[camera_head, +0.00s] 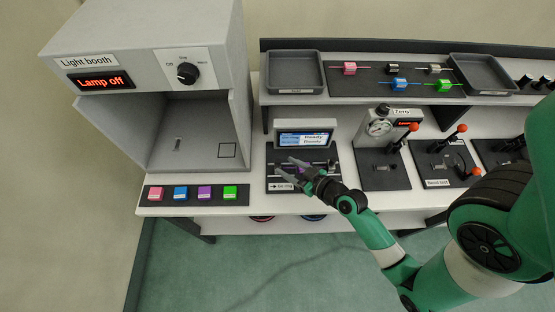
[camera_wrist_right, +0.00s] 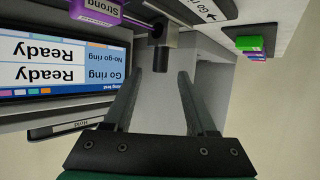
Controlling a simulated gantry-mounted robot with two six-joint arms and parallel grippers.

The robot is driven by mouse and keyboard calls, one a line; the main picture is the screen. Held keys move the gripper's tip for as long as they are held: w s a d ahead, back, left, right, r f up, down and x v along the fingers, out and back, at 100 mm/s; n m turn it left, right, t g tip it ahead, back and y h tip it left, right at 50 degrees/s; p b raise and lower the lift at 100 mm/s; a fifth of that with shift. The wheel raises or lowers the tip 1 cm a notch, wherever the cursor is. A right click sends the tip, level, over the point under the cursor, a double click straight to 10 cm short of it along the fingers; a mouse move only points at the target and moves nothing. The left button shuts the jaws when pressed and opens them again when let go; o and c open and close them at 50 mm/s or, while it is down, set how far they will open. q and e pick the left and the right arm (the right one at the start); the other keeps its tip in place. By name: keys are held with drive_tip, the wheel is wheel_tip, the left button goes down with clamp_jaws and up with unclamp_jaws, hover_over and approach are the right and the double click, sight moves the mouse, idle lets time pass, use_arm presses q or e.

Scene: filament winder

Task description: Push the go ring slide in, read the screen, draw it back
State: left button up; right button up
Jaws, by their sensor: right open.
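The ring test station (camera_head: 272,160) is a dark plate with a tilted screen (camera_head: 303,139) at its back. In the right wrist view the screen (camera_wrist_right: 60,62) appears upside down and reads "Ready" for both go ring and no-go ring. A go ring label with an arrow (camera_head: 281,187) lies at the plate's front left. My right gripper (camera_head: 284,168) is open over the plate. In the right wrist view a dark upright knob (camera_wrist_right: 160,50) stands just beyond the open fingers, which do not grip it. A purple block marked "Strong" (camera_wrist_right: 97,8) is beside it. My left gripper is not in view.
The light booth (camera_head: 150,120) reads "Lamp off" at left, with pink, blue, purple and green blocks (camera_head: 195,193) in front. A gauge stand (camera_head: 380,150) and lever fixtures stand to the right. Two grey trays (camera_head: 295,90) and a rack of coloured blocks sit on the shelf behind.

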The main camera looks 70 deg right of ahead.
sight(280, 163)
drive_tip(key=x, duration=0.5)
drive_tip(key=shift+w+f, duration=0.15)
clamp_jaws()
idle(1.2)
